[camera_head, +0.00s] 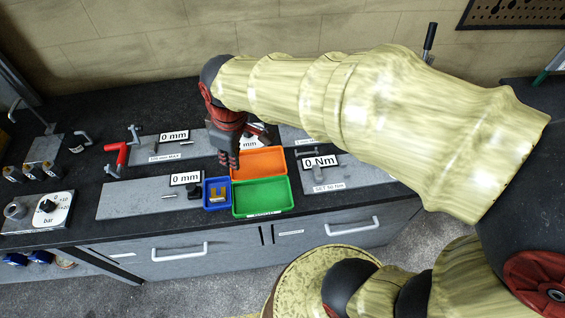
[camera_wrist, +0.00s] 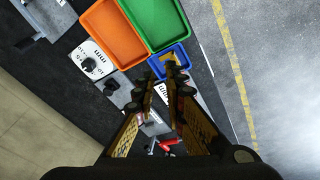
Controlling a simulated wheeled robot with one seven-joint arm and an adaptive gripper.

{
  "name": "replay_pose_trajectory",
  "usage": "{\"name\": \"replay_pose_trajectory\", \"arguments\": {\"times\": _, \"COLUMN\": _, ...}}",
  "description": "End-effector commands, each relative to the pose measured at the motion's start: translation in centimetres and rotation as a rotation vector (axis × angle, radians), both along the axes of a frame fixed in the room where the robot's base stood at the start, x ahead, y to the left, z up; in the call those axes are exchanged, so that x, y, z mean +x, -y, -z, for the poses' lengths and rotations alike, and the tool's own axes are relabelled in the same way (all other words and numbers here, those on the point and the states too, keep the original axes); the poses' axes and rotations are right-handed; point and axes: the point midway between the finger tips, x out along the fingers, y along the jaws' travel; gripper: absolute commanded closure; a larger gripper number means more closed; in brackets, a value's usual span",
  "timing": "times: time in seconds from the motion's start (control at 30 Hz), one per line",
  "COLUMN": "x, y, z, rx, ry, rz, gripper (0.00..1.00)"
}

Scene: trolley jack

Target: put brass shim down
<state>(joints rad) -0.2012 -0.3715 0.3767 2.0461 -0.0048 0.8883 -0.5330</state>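The brass shim (camera_head: 217,194) is a small yellow, notched piece inside the small blue tray (camera_head: 206,205). In the wrist view the shim (camera_wrist: 168,57) shows just beyond my fingertips, partly hidden by them, within the blue tray (camera_wrist: 183,50). My gripper (camera_head: 229,164) points down above the trays, and a gap shows between its tips and the shim in the head view. In the wrist view the two fingers of my gripper (camera_wrist: 166,72) stand apart with nothing visible between them.
A green tray (camera_head: 264,212) stands right of the blue one and an orange tray (camera_head: 259,151) behind it. Grey plates with labels (camera_head: 186,178) lie on the dark bench around them. A red-handled tool (camera_head: 122,157) stands at left. A drawer front (camera_head: 180,258) is below the bench edge.

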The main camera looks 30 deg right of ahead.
Motion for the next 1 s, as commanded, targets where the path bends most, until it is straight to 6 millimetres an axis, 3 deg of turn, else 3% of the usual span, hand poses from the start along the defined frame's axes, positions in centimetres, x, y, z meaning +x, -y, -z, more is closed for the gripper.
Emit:
{"name": "replay_pose_trajectory", "arguments": {"times": 0.03, "x": -1.9, "y": 1.7, "z": -2.1, "rx": 0.026, "ry": 0.047, "rz": 0.105, "gripper": 0.88}}
{"name": "replay_pose_trajectory", "arguments": {"times": 0.13, "x": -5.3, "y": 4.2, "z": -4.8, "rx": 0.08, "ry": 0.122, "rz": 0.305, "gripper": 0.88}}
{"name": "replay_pose_trajectory", "arguments": {"times": 0.3, "x": -10.2, "y": 6.9, "z": -6.8, "rx": 0.164, "ry": 0.217, "rz": 0.565, "gripper": 0.88}}
{"name": "replay_pose_trajectory", "arguments": {"times": 0.4, "x": -11.8, "y": 7.6, "z": -7.1, "rx": 0.197, "ry": 0.251, "rz": 0.654, "gripper": 0.88}}
{"name": "replay_pose_trajectory", "arguments": {"times": 0.83, "x": -12.7, "y": 7.9, "z": -7.0, "rx": 0.216, "ry": 0.265, "rz": 0.707, "gripper": 0.88}}
{"name": "replay_pose_trajectory", "arguments": {"times": 1.0, "x": -12.7, "y": 7.9, "z": -5.0, "rx": 0.216, "ry": 0.265, "rz": 0.706, "gripper": 0.88}}
